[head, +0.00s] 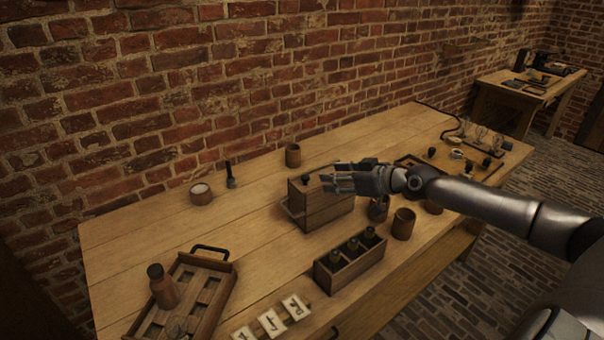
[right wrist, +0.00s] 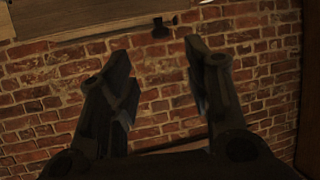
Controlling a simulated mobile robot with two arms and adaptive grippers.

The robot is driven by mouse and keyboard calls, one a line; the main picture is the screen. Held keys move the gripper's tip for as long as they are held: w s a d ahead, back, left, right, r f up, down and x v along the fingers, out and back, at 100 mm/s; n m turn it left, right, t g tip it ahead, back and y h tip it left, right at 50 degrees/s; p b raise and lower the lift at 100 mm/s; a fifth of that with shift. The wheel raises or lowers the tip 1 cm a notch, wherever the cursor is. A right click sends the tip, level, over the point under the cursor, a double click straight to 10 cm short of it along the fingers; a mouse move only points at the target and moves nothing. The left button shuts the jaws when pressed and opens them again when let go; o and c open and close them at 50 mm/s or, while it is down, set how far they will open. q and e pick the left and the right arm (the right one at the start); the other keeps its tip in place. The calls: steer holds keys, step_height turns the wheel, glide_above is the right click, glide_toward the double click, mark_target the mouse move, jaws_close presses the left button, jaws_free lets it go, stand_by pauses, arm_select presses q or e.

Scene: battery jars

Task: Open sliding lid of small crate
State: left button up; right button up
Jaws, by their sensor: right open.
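The small wooden crate (head: 322,212) stands upright near the middle of the table in the head view, with a dark round knob (head: 306,179) at its top left. Its lid appears closed, though my gripper hides part of the top. My right gripper (head: 334,180) is just above the crate's top, to the right of the knob. In the right wrist view my gripper (right wrist: 158,45) has its fingers spread with nothing between them. I cannot tell whether it touches the crate. My left gripper is not in view.
A three-slot bottle box (head: 348,273) and a wooden cup (head: 403,224) stand in front of the crate. A tray (head: 217,265) with a brown bottle (head: 161,287) is at left. Another cup (head: 293,155) stands behind. The table's left back is mostly clear.

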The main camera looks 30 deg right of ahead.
mark_target(306, 176)
steer(key=p+x, duration=0.2)
steer(key=x, duration=0.6)
steer(key=shift+w+a, duration=0.15)
steer(key=shift+w, duration=0.15)
steer(key=shift+w+a+f+p, duration=0.15)
steer(key=shift+w+f+p, duration=0.15)
steer(key=shift+w, duration=0.1)
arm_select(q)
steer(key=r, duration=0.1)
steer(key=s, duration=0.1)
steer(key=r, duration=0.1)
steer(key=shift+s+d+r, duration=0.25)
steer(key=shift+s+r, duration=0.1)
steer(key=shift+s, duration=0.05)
arm_select(e)
steer(key=shift+w, duration=0.1)
jaws_close()
